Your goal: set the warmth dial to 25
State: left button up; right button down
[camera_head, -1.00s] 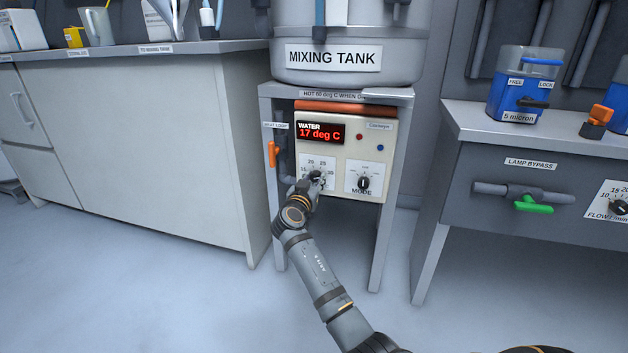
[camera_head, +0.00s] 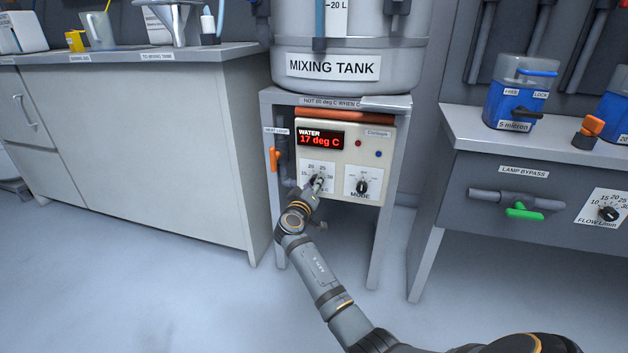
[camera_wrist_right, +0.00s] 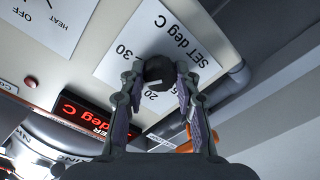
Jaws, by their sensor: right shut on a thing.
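The warmth dial is a dark round knob (camera_wrist_right: 159,70) on a white "SET deg C" plate (camera_wrist_right: 110,55), on the front of the heater box (camera_head: 340,135). My right gripper (camera_head: 318,183) reaches it from below, and it also shows in the right wrist view (camera_wrist_right: 160,85), its two fingers on either side of the knob and shut on it. In the head view, the marks 20 and 25 show above the gripper, which hides most of the knob. I cannot tell exactly where the pointer stands. The red display (camera_head: 321,138) reads 17 deg C. My left gripper is not in view.
The MODE knob (camera_head: 362,186) sits just right of the dial. An orange valve handle (camera_head: 274,159) is close on the left. The mixing tank (camera_head: 345,70) stands above. A bench with a green lamp bypass handle (camera_head: 524,213) is at the right.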

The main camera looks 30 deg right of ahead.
jog(key=shift+n+p, duration=0.3)
jog(key=shift+n, duration=0.7)
jog(key=c, duration=1)
grip_release()
jog(key=shift+o, duration=0.2)
jog(key=v, duration=1.2)
